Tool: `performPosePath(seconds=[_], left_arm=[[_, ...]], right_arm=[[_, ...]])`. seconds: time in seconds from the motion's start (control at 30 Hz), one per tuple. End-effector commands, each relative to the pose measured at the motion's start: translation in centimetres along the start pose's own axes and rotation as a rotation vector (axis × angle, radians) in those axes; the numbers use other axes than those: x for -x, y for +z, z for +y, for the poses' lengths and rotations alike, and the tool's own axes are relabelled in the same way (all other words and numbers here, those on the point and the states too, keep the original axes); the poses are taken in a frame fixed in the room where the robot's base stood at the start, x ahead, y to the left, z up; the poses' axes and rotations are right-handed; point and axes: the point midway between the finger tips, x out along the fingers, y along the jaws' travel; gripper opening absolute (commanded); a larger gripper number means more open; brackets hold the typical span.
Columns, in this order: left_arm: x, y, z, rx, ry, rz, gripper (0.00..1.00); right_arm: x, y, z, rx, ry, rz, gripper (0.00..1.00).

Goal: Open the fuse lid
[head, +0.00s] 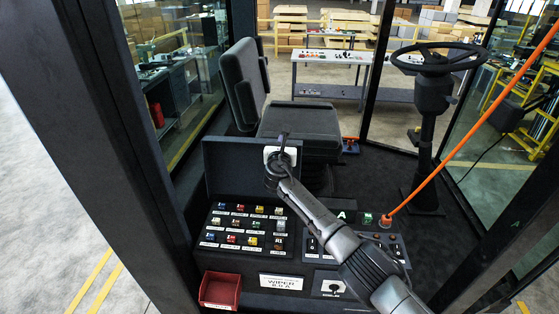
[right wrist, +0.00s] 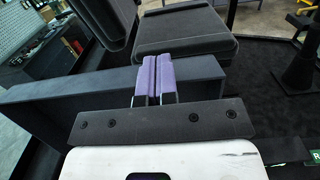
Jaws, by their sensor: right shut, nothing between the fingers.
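The fuse lid (head: 230,168) is a dark grey panel standing raised, about upright, at the back of the fuse box in the head view. The fuse panel (head: 245,228) in front of it is uncovered and shows rows of coloured fuses with labels. My right gripper (head: 284,137) is at the lid's upper right part; its arm hides the lid's right end. In the right wrist view its purple fingers (right wrist: 155,80) are shut with nothing between them, over the lid (right wrist: 60,112). I cannot tell whether they touch it. My left gripper is not in view.
The seat (head: 300,125) stands close behind the lid. An orange lever (head: 440,167) rises from the switch panel at the right. A red tray (head: 220,290) and a wiper label (head: 281,282) are in front. A steering wheel (head: 437,58) stands at the back right.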

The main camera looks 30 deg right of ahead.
Motion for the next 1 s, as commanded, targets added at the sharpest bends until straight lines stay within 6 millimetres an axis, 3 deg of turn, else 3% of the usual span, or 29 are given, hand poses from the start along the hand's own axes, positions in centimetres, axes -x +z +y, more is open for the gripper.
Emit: performPosePath(seconds=[0.7,1.0], left_arm=[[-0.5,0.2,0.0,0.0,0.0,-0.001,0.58],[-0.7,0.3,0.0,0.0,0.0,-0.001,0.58]], right_arm=[[9.7,-0.1,0.0,-0.002,0.002,0.001,0.0],[11.6,0.0,-0.1,-0.001,0.001,0.001,0.0]])
